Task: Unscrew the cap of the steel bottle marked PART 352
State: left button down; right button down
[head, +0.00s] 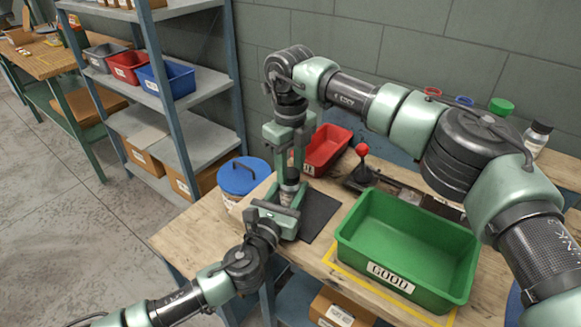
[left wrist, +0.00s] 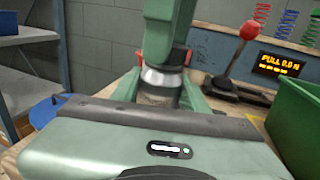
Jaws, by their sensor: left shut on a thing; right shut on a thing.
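The steel bottle (head: 288,191) stands upright on a dark mat (head: 318,213) on the wooden bench. It also shows in the left wrist view (left wrist: 160,88), between my left fingers; its marking is not readable. My left gripper (head: 287,196) comes in low from the left and is shut on the bottle's body. My right gripper (head: 293,168) reaches down from above and is shut on the dark cap (left wrist: 178,56) at the bottle's top. The right fingers hide most of the cap.
A green bin (head: 389,272) labelled GOOD stands right of the mat. A red bin (head: 328,145) and a red-knobbed lever (head: 362,150) are behind. A blue-lidded tub (head: 240,178) is left of the bottle. My right arm spans the upper right.

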jog(key=n, duration=0.6)
jog(key=shift+n, duration=0.4)
jog(key=n, duration=1.2)
jog(key=shift+n, duration=0.4)
jog(key=n, duration=0.8)
jog(key=shift+r, duration=0.1)
jog(key=n, duration=0.4)
jog(key=c, duration=0.9)
grip_release()
